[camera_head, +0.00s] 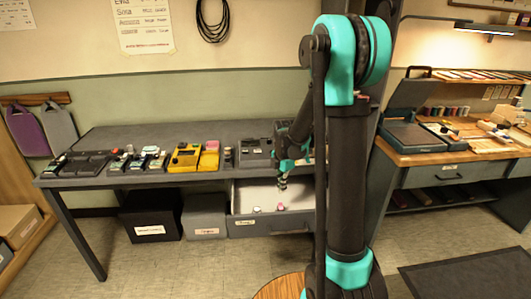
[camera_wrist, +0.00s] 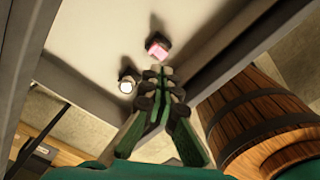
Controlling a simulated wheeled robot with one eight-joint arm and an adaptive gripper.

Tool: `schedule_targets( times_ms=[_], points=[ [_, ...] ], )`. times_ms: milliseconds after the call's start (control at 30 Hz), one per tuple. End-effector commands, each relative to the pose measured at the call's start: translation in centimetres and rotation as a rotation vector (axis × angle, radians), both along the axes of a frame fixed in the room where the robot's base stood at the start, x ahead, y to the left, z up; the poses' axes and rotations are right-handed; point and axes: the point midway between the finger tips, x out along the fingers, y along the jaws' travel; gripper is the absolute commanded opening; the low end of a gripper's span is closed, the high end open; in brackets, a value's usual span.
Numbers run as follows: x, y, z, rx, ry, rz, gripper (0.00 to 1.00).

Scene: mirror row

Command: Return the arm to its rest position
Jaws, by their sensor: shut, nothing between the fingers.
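My gripper (camera_head: 283,184) hangs over the open drawer (camera_head: 240,226) under the grey table, and my arm reaches toward it from the right of the head view. In the wrist view my gripper (camera_wrist: 158,72) has its fingers together with nothing between them. A small pink object (camera_wrist: 158,48) lies in the drawer just beyond the fingertips, and it also shows in the head view (camera_head: 281,206). A small white-topped dark object (camera_wrist: 127,84) lies left of the fingers in the wrist view. Part of the drawer is hidden behind my arm.
The grey table (camera_head: 110,138) carries a yellow device (camera_head: 185,157) and other small devices. A dark box (camera_head: 150,216) and a grey box (camera_head: 204,215) stand below. A wooden workbench (camera_head: 450,155) is at right. A wooden barrel (camera_wrist: 255,115) stands close in the wrist view.

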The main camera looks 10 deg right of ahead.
Motion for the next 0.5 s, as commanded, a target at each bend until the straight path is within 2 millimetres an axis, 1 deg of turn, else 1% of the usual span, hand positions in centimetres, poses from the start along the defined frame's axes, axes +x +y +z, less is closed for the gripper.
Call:
schedule_targets(
  times_ms=[67,167,267,300,500],
  points=[
    [-0.6,-0.2,0.3,0.001,-0.008,-0.041,0.00],
    [-2.0,-0.5,1.0,0.006,-0.030,-0.172,0.00],
    [-4.3,-1.1,2.0,0.018,-0.066,-0.381,0.00],
    [-5.4,-1.4,2.4,0.027,-0.081,-0.477,0.00],
    [-10.5,-2.4,3.5,0.092,-0.153,-0.954,0.00]
  ],
)
